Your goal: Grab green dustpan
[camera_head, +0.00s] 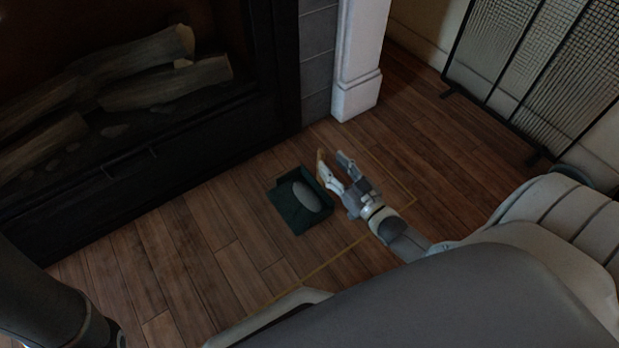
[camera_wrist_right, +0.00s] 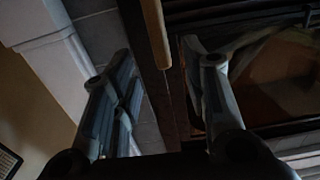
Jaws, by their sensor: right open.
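The dark green dustpan (camera_head: 285,207) lies on the wooden floor in front of the fireplace, with a pale grey oval on its pan. My right gripper (camera_head: 332,162) is just to the right of the dustpan in the head view, its fingers apart and pointing up and left. A tan stick-like piece (camera_head: 320,157) shows by its left fingertip. In the right wrist view, a tan stick (camera_wrist_right: 155,33) stands between the open fingers of my right gripper (camera_wrist_right: 158,55); it looks like a handle, and contact cannot be told. My left gripper is out of view.
The black fireplace (camera_head: 160,170) with several logs (camera_head: 165,85) stands at the left and back. A white pillar (camera_head: 357,60) is beyond my gripper. A black mesh screen (camera_head: 545,70) leans by the right wall. Bare floor (camera_head: 190,260) lies left of the dustpan.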

